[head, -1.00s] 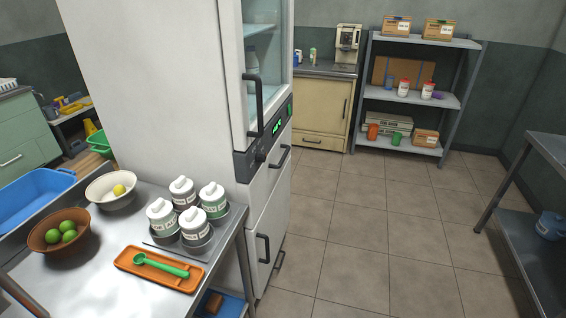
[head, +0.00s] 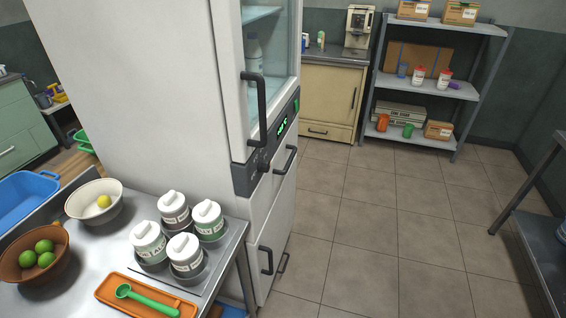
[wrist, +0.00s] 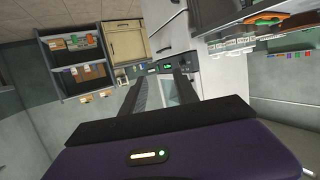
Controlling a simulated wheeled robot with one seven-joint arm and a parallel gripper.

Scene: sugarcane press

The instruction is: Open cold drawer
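The tall white refrigerator (head: 130,80) stands at centre left in the head view. It has a glass upper door with a long dark handle (head: 262,112) and a control panel (head: 282,126) with a green display. Below the panel are closed white fronts with dark handles: one upper handle (head: 291,160) and two lower handles (head: 266,260). Which front is the cold drawer I cannot tell for certain. My gripper (wrist: 162,80) shows only in the wrist view, its dark fingers apart with nothing between them. The green display (wrist: 168,67) shows beyond it, with a gap.
A steel table (head: 72,270) with bowls, lidded jars (head: 183,255) and an orange tray (head: 150,296) stands left against the refrigerator. Tiled floor (head: 390,230) is free to the right. Shelves (head: 425,90) stand at the back, and another table (head: 540,235) at the right edge.

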